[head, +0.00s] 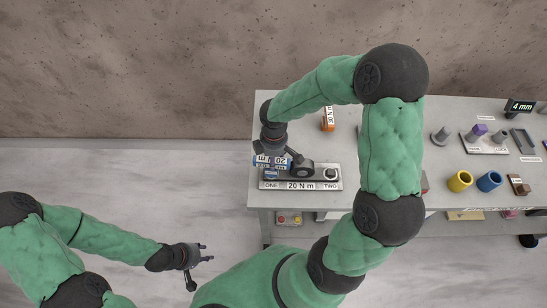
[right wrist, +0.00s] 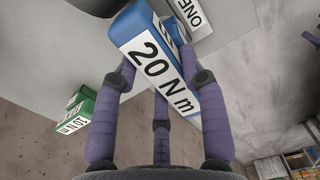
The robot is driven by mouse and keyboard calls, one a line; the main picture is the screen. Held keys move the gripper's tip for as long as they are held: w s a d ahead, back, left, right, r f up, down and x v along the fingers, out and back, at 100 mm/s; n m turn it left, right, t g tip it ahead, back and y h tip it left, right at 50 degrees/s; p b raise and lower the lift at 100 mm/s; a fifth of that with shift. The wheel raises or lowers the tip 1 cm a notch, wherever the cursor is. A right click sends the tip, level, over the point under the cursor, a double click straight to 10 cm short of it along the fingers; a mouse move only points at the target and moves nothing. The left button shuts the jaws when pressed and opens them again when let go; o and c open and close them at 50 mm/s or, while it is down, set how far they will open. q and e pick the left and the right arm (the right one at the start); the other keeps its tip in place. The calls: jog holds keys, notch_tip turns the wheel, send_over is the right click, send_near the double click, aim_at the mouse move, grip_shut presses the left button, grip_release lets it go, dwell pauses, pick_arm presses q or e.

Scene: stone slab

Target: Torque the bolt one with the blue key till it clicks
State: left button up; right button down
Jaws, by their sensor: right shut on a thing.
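The blue key (head: 271,161), labelled 20 N m, is above the ONE end of the metal plate (head: 302,185). My right gripper (head: 280,152) is shut on the key. The right wrist view shows the fingers around the blue key (right wrist: 157,66), with the ONE label (right wrist: 190,13) just beyond it. Bolt one is hidden under the key and gripper, so I cannot tell whether the key is seated on it. Bolt two (head: 331,174) shows at the TWO end. My left gripper (head: 206,253) is open and empty, off the bench to the left.
The grey bench (head: 400,185) carries an orange key (head: 328,121) labelled 30 N m. A green key (right wrist: 79,110) shows in the right wrist view. Yellow (head: 459,181) and blue (head: 489,181) cups stand at the right. The floor around my left gripper is clear.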

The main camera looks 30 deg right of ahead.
jog(key=shift+f, duration=0.35)
dwell(0.3)
jog(key=shift+b, duration=0.5)
jog(key=m+b, duration=0.2)
jog(key=m, duration=0.2)
jog(key=shift+s+f, duration=0.1)
jog(key=shift+s, duration=0.05)
jog(key=m+b, duration=0.3)
jog(key=m, duration=0.1)
jog(key=shift+s+m, duration=0.15)
jog(key=shift+m, duration=0.25)
jog(key=m+b, duration=0.2)
jog(key=m, duration=0.2)
jog(key=shift+s+a, duration=0.1)
jog(key=shift+a, duration=0.05)
jog(key=shift+r+p, duration=1.5)
jog(key=shift+r, duration=0.4)
